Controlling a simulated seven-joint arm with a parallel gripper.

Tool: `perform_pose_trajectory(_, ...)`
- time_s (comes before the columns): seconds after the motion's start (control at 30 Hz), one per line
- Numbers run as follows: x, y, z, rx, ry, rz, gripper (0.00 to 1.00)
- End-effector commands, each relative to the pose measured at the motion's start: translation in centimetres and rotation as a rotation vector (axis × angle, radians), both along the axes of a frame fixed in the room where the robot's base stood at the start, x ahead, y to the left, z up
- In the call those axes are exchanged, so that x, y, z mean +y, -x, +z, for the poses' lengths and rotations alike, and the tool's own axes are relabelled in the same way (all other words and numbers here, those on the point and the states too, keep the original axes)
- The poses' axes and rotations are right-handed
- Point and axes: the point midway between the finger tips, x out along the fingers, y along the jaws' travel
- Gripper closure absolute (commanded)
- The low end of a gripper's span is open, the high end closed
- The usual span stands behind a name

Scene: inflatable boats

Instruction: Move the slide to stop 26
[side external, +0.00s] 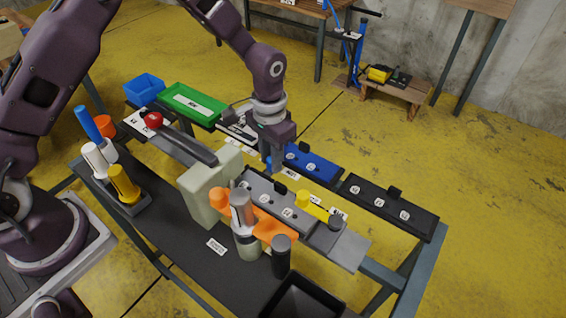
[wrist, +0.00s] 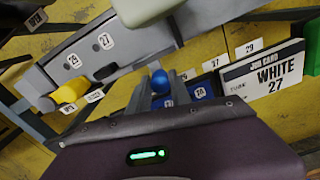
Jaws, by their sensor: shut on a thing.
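My gripper (side external: 272,163) points down at the left end of a blue rail (side external: 312,166). It is shut on a round blue knob (wrist: 160,82), which shows between its two fingers in the wrist view. I take this knob to be the slide's handle; the slide's body is hidden. The blue rail has several white number labels, partly hidden by my gripper in the wrist view; I cannot read 26 on any.
A black rail (side external: 420,222) lies to the right. A job card (wrist: 268,78) reads WHITE 27. A pale green block (side external: 203,190) and an orange bracket (side external: 278,232) with grey cylinders stand near the grey rail. Green (side external: 193,88) and blue (side external: 143,80) trays sit behind left.

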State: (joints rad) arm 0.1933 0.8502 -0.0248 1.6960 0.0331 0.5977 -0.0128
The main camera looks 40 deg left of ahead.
Motion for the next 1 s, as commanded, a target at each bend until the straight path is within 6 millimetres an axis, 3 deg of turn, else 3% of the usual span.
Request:
perform_pose_trajectory(0.1, 2.3, -0.1, 0.1, -0.002, 0.0, 0.004, 1.0)
perform_pose_trajectory(0.2, 3.3, -0.1, 0.1, -0.003, 0.001, 0.001, 1.0)
perform_pose_trajectory(0.5, 3.5, -0.1, 0.1, -0.004, 0.001, -0.001, 1.0)
perform_pose_trajectory(0.53, 3.5, -0.1, 0.1, -0.004, 0.001, -0.001, 0.73)
perform_pose_trajectory(0.63, 3.4, -0.1, 0.1, -0.004, 0.001, -0.001, 0.54)
perform_pose_trajectory(1.0, 3.4, -0.1, 0.9, -0.004, 0.001, -0.001, 0.53)
